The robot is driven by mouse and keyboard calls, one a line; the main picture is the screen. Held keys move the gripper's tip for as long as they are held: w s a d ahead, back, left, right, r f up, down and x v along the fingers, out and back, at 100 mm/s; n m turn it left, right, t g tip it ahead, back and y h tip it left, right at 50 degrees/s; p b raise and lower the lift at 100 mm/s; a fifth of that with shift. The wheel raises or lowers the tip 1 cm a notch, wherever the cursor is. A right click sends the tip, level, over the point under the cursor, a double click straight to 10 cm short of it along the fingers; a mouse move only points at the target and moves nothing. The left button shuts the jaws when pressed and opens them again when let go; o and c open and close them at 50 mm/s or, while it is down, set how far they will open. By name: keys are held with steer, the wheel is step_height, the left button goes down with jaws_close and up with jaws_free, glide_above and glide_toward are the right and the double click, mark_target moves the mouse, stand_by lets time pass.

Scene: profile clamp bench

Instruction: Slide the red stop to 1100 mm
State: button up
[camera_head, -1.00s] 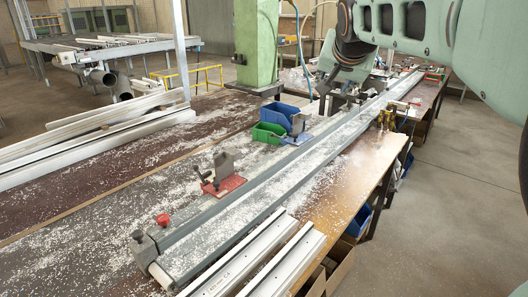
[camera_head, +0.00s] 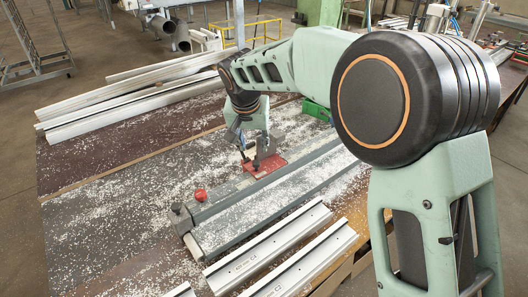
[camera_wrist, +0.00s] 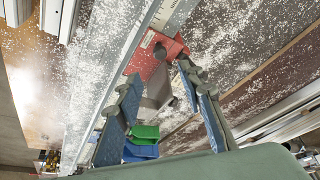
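The red stop (camera_head: 266,166) sits at the far side of the long grey rail (camera_head: 238,190), with my gripper (camera_head: 252,157) right above it. In the wrist view the red stop (camera_wrist: 160,50) has a red plate and a grey block, which shows between my two blue fingers (camera_wrist: 158,76). My fingers are apart and open. I cannot tell whether they touch the block. A ruler-like scale (camera_wrist: 178,14) shows beside the red plate; its numbers are too small to read.
A red knob (camera_head: 200,195) stands near the rail's near end. White profiles lie in front (camera_head: 270,245) and at the back left (camera_head: 130,105). Green (camera_wrist: 146,131) and blue (camera_wrist: 140,150) bins lie beyond the stop. White chips cover the bench.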

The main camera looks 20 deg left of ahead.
mark_target(256, 163)
steer(key=p+x, duration=0.1)
steer(key=x, duration=0.9)
steer(key=shift+f+p, duration=0.35)
steer(key=shift+c, duration=0.4)
jaws_close()
